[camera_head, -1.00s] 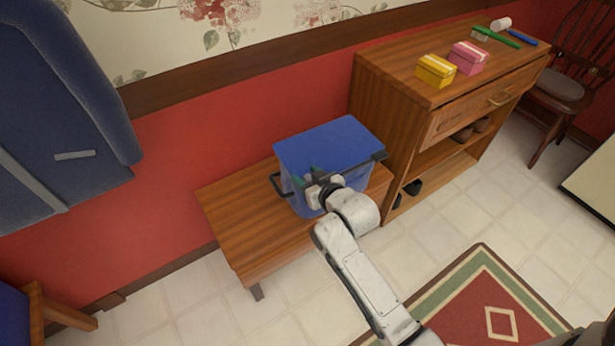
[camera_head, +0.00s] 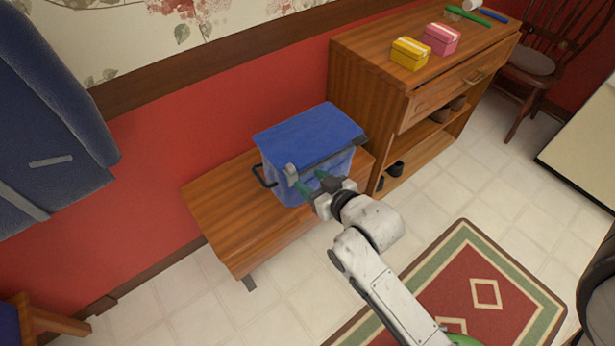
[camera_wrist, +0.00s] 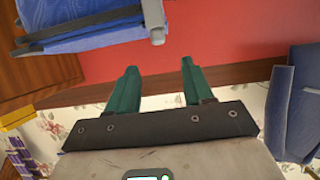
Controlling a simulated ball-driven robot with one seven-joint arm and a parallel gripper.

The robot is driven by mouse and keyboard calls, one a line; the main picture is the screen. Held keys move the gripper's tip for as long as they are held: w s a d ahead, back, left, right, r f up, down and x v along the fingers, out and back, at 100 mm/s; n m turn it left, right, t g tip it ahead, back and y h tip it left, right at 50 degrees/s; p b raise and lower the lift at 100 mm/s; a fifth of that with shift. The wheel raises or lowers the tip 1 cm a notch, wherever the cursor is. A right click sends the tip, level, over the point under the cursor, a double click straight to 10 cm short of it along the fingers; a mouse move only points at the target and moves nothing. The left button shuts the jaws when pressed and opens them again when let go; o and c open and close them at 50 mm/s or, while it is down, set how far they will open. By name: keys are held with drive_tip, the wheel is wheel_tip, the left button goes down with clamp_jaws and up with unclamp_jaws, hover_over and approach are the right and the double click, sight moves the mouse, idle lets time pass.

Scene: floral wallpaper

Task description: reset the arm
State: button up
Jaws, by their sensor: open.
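My gripper (camera_head: 311,186) is open, with its two green fingers apart and nothing between them. In the head view it is in front of the near side of a blue lidded box (camera_head: 309,137) with dark handles. In the wrist view my gripper (camera_wrist: 157,82) points toward the red wall, and part of the blue box (camera_wrist: 85,32) shows at the upper left, apart from the fingers. The lid looks closed. My arm reaches up from the lower right.
The box stands on a wooden bench (camera_head: 222,210). To its right is a wooden cabinet (camera_head: 372,82) bearing a yellow box (camera_head: 410,54), a pink box (camera_head: 441,39) and brushes. A blue coat-like item (camera_head: 45,110) is at left. A patterned rug (camera_head: 480,290) lies on the pale floor.

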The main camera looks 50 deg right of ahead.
idle(0.6)
drive_tip(key=s+a+n+g+y+p, duration=0.1)
drive_tip(key=s+a+g+y+p, duration=0.1)
drive_tip(key=s+a+g, duration=0.3)
drive_tip(key=s+a+n+g+y+p, duration=0.1)
drive_tip(key=s+a+g+p, duration=0.3)
drive_tip(key=s, duration=0.7)
drive_tip(key=n+g, duration=0.1)
drive_tip(key=g, duration=0.1)
drive_tip(key=shift+s+a+g+y, duration=0.35)
drive_tip(key=shift+s+g+y, duration=0.05)
